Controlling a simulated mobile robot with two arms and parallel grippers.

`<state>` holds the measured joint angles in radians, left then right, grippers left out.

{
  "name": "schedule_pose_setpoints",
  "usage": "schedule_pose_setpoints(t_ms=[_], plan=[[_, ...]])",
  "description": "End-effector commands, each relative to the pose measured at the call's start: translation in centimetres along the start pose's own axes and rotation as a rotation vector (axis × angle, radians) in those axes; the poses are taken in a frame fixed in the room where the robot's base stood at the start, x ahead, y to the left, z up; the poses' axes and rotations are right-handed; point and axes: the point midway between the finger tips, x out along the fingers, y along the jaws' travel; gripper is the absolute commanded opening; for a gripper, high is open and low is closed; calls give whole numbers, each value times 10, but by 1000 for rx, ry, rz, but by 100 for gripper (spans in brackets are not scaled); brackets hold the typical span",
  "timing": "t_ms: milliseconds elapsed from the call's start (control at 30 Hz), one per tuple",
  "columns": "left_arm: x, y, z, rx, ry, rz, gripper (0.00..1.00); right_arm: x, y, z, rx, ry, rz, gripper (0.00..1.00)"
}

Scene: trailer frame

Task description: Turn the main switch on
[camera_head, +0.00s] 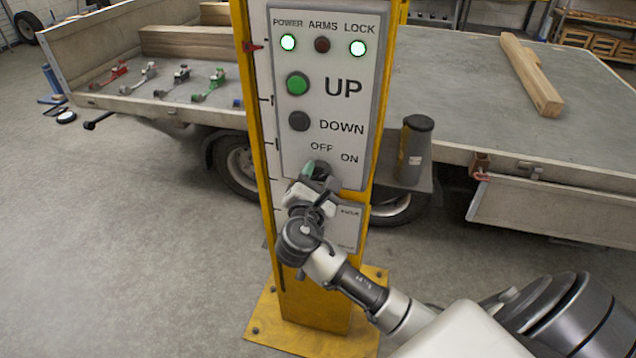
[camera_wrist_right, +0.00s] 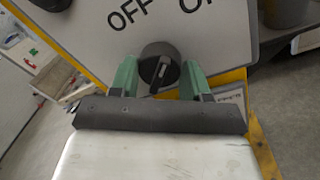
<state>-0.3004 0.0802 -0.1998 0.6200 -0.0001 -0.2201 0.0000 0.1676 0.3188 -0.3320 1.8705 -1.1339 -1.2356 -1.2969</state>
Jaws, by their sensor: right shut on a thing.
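The main switch is a round black knob (camera_wrist_right: 158,66) low on the white control panel (camera_head: 370,70), under the OFF and ON labels. My right gripper (camera_head: 316,173) is at the knob, and in the head view it hides most of it. In the right wrist view its green fingers (camera_wrist_right: 160,78) stand on either side of the knob, shut on it. The knob's raised grip slants between the fingers; I cannot tell surely which label it points to. My left gripper is not seen.
The panel is on a yellow post (camera_head: 250,95) with a floor plate. A green UP button (camera_head: 297,83) and dark DOWN button (camera_head: 299,121) sit above the switch. A grey canister (camera_head: 416,140) stands right of the post. A flatbed trailer (camera_head: 460,90) is behind; floor at left is clear.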

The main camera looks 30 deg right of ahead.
Motion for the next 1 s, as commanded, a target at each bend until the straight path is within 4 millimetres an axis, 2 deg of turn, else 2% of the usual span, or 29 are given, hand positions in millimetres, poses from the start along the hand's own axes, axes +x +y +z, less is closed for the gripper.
schedule_pose_setpoints(t_ms=[100, 400, 1000], plan=[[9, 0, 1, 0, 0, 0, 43, 0, -1, -2, 85, -6, -2, 23], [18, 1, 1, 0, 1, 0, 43, 0, 0, -1, 219, -18, -3, 23], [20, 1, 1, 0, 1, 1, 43, 0, 1, 0, 262, -20, -3, 23]])
